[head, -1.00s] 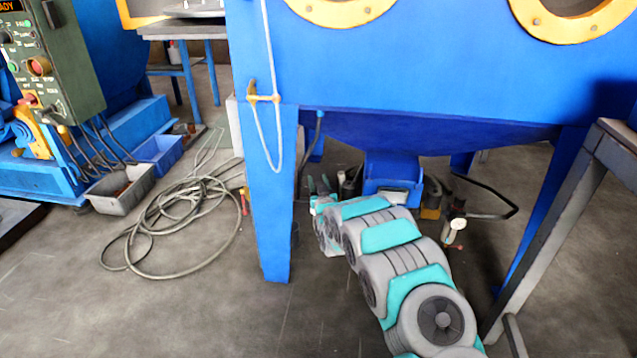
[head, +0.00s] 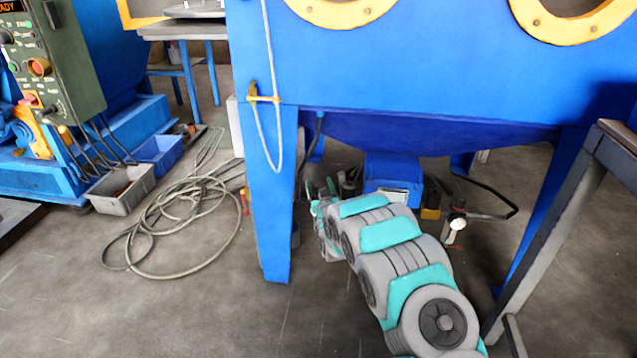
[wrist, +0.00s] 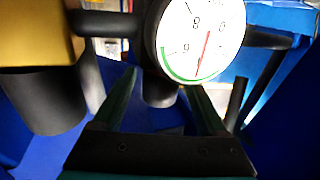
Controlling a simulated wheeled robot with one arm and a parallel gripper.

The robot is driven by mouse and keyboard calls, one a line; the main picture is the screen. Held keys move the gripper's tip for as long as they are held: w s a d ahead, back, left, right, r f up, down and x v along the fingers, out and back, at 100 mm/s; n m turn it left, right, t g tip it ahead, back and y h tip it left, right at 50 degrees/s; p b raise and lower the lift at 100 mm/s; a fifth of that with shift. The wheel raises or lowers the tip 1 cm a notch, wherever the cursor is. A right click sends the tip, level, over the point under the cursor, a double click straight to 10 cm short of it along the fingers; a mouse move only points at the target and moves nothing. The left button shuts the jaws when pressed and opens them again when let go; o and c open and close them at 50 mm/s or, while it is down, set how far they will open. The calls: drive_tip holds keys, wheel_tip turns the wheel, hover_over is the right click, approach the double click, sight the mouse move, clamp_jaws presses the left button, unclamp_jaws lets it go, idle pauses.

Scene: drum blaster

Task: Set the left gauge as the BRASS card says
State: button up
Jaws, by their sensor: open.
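A round gauge (wrist: 203,40) fills the upper middle of the wrist view, with a white face, a green arc and a red needle. I cannot tell whether it is the left gauge. A dark cylindrical part (wrist: 160,93) shows below it, between the fingers of my gripper (wrist: 160,80). The fingers are open, and contact with that part cannot be told. In the head view my gripper (head: 321,190) is small, low behind the blue front leg and partly hidden by my arm. Another white-faced gauge (head: 456,224) is right of my arm. No readable BRASS card shows.
A yellow block with a dark cylinder (wrist: 42,100) stands close left of my gripper. The blue cabinet leg (head: 272,200) and hopper outlet (head: 392,172) crowd my arm. A coiled hose (head: 180,225) lies on the floor at left. A grey frame (head: 560,225) stands at right.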

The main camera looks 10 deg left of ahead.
drive_tip(key=shift+v, duration=2.9)
drive_tip(key=shift+r, duration=0.1)
drive_tip(key=shift+r, duration=0.3)
drive_tip(key=s+d+r+g+h+p, duration=0.3)
drive_tip(key=d+r+g, duration=0.1)
drive_tip(key=d+r, duration=0.35)
drive_tip(key=s+d+r+m+g+h+p, duration=0.2)
drive_tip(key=s+d+r+g, duration=0.3)
drive_tip(key=s+d, duration=0.6)
drive_tip(key=s+d+r+g+p, duration=0.1)
drive_tip(key=s+r+g, duration=0.2)
drive_tip(key=s, duration=1.3)
drive_tip(key=s+d+r+m+g+p, duration=0.1)
drive_tip(key=s+d+r+g, duration=0.1)
drive_tip(key=s, duration=1.4)
drive_tip(key=s+d+r+g+p, duration=0.1)
drive_tip(key=s+r+g, duration=0.3)
drive_tip(key=s, duration=1.2)
drive_tip(key=shift+d+r+g+p, duration=0.3)
drive_tip(key=shift+d+g+p, duration=0.1)
drive_tip(key=shift+d+g, duration=0.2)
drive_tip(key=shift+w, duration=0.1)
